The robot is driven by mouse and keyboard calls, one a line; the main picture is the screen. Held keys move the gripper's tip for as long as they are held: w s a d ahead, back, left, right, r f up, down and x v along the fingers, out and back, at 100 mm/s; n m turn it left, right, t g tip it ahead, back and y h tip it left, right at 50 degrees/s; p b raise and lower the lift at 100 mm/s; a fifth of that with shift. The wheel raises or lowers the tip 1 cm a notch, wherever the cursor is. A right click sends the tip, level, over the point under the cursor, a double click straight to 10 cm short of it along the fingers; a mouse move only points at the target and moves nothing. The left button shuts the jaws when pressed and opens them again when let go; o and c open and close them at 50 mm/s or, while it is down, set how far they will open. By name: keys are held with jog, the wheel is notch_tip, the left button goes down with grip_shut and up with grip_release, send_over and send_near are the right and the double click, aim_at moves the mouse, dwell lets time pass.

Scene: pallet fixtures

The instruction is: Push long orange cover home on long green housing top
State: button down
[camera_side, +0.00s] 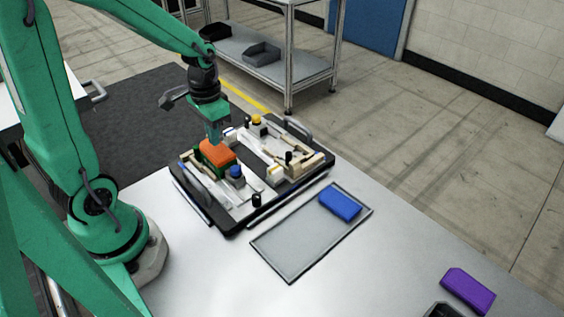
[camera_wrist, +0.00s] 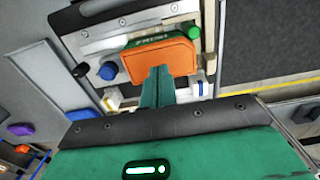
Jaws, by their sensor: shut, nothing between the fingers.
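The long orange cover (camera_side: 216,153) lies on top of the long green housing (camera_side: 229,172) in the fixture on the pallet. In the wrist view the orange cover (camera_wrist: 160,57) shows with the green housing's lettered edge (camera_wrist: 152,40) beyond it. I cannot tell whether the cover is fully seated. My gripper (camera_side: 213,140) points down with its fingers shut and empty, at the cover's far end in the side view. In the wrist view the shut fingertips (camera_wrist: 158,72) overlap the cover's near edge. Whether they touch it is unclear.
The black-framed pallet (camera_side: 233,232) carries a blue knob (camera_side: 236,171), a yellow knob (camera_side: 256,119) and black posts close to the housing. A grey tray (camera_side: 290,255) holds a blue block (camera_side: 340,205). A purple block (camera_side: 468,290) lies at lower right. The table between is clear.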

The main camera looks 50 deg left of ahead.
aim_at(216, 149)
jog(key=shift+f, duration=0.85)
dwell(0.6)
jog(key=shift+r, duration=0.1)
jog(key=shift+r, duration=3.45)
jog(key=shift+d, duration=0.1)
jog(key=s+d+r+t, duration=0.5)
jog(key=s+d+r, duration=0.1)
jog(key=d+r, duration=0.1)
jog(key=shift+s+d+r+t, duration=0.15)
jog(key=shift+s+r+t, duration=0.2)
jog(key=shift+r, duration=0.55)
